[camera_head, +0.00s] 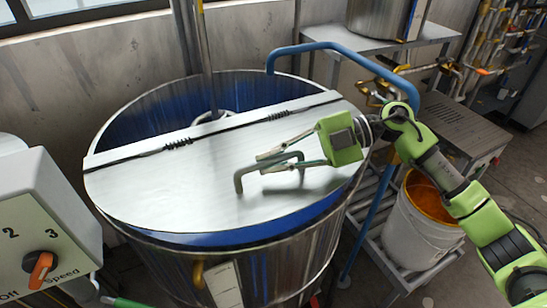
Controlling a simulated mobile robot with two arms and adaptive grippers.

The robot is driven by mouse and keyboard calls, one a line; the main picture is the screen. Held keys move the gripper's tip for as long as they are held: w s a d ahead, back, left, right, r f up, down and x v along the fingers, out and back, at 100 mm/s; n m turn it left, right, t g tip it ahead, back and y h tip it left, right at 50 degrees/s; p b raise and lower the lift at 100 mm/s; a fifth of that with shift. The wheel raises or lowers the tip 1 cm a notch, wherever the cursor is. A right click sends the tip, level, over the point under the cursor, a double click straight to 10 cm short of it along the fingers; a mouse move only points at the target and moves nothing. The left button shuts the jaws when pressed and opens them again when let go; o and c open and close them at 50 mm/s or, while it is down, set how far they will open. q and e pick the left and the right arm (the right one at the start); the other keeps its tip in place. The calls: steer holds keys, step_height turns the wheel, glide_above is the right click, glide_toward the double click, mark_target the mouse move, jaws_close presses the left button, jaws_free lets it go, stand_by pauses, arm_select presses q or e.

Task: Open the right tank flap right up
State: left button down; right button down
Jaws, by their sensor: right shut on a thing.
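The tank (172,261) is a large round metal drum with blue inside. Its silver flap (160,195) covers the front half, hinged along a straight bar across the middle. A blue strip shows between the flap's curved front edge and the tank rim, so the flap looks slightly raised at the front. A grey bent handle (239,180) stands on the flap. My right gripper (272,160) reaches in from the right and is shut on the handle; its fingers hide part of it. My left gripper does not show.
A blue pipe (330,45) arches over the tank's right side and runs down beside it. A white bucket (410,235) with orange inside stands at right. A grey control box (45,215) with an orange knob is at left. A shaft rises behind the hinge.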

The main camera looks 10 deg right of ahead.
steer(key=w+a+r+m+g+h+p, duration=0.1)
steer(key=w+a+r+m+p, duration=0.1)
steer(key=w+r+p, duration=0.4)
steer(key=shift+r+m+g+p, duration=0.3)
steer(key=shift+r+p, duration=1.45)
steer(key=shift+r, duration=0.25)
steer(key=shift+s, duration=0.1)
